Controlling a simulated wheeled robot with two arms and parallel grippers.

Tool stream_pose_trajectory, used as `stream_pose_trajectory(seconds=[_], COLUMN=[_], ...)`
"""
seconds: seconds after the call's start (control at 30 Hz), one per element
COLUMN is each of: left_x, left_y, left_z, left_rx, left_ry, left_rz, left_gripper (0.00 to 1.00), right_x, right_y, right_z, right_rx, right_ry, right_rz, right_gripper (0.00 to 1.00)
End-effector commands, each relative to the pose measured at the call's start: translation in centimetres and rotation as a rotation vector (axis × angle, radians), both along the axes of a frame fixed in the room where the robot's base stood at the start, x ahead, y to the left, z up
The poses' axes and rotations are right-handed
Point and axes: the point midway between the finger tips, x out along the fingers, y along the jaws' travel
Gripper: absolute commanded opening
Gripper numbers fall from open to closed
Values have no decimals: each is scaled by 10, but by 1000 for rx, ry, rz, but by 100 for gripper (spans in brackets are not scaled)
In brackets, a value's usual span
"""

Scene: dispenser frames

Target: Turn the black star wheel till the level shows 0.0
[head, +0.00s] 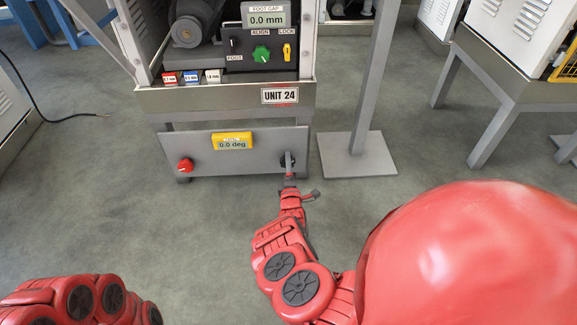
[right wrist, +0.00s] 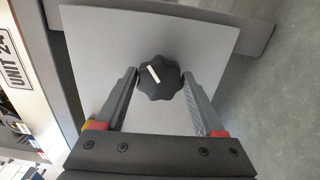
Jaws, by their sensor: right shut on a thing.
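The black star wheel (right wrist: 158,78) has a lobed rim and a white pointer mark. It sits on the right end of the low grey panel (head: 262,146). My right gripper (right wrist: 160,76) is shut on the wheel, one finger on each side of it. In the head view my right gripper (head: 287,166) reaches the panel's right end and hides most of the wheel. The yellow level (head: 232,141) in the middle of the panel reads 0.0 deg. My left arm shows at the bottom left, but its gripper is out of view.
A red knob (head: 185,165) is on the panel's left end. Above, the UNIT 24 machine has a FOOT GAP display (head: 267,19) reading 0.0 mm, a green star knob (head: 261,54) and a yellow lock lever (head: 287,52). A grey post on a floor plate (head: 357,160) stands close right.

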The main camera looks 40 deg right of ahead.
Motion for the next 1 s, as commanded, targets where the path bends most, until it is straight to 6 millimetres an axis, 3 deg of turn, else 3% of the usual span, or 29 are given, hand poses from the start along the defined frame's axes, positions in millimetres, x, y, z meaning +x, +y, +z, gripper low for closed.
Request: stream_pose_trajectory(seconds=[0.57, 0.6, 0.77, 1.0], left_x=[0, 0, 0, 0], left_y=[0, 0, 0, 0], left_z=[0, 0, 0, 0], left_rx=[0, 0, 0, 0], left_ry=[4, 4, 3, 1], left_rz=[2, 2, 2, 1], left_gripper=[50, 50, 50, 50], right_x=[1, 1, 1, 0], right_y=[1, 2, 1, 0], right_z=[0, 0, 0, 0], right_rx=[-30, -30, -30, -30], right_ry=[18, 18, 18, 18], right_rz=[3, 3, 2, 1], right_gripper=[15, 73, 100, 100])
